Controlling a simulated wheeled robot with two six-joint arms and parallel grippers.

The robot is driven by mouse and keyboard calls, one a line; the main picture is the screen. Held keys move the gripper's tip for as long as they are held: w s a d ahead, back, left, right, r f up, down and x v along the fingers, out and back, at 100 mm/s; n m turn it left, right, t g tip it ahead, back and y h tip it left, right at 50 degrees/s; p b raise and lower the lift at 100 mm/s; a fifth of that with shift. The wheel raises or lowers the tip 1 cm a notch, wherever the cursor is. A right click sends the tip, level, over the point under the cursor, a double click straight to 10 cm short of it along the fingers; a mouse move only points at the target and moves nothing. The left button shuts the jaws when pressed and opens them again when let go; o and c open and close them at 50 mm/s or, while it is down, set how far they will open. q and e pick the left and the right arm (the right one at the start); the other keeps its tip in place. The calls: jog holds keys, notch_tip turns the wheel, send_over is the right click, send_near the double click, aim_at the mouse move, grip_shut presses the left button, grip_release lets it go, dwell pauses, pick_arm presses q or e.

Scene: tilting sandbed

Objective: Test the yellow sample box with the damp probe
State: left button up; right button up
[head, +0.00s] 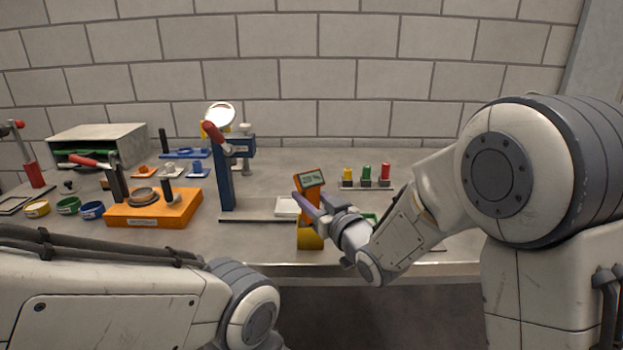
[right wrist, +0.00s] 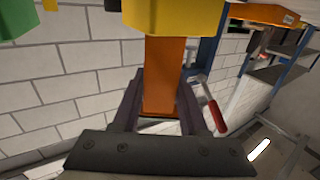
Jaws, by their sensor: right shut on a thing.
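My right gripper (head: 312,207) is shut on an orange probe (head: 309,181), which has a small grey display at its top. The probe is nearly upright above the front part of the bench. In the right wrist view the orange body (right wrist: 163,75) lies between my fingers (right wrist: 160,90). A yellow block (head: 310,239), seemingly the sample box, is at the probe's lower end. It also shows in the right wrist view (right wrist: 175,14), wider than the probe. Whether they touch or only overlap I cannot tell. My left gripper is outside the view.
A green block (head: 370,217) is partly hidden behind my right gripper. Small yellow (head: 348,174), green and red pieces stand behind. A blue stand (head: 225,180) with a red handle is left of the probe, beside an orange base (head: 150,218). A grey shelf box (head: 98,143) stands farther left.

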aim_at(311, 176)
jog(key=shift+r+p, duration=2.45)
jog(key=shift+r, duration=1.15)
jog(key=shift+d, duration=0.15)
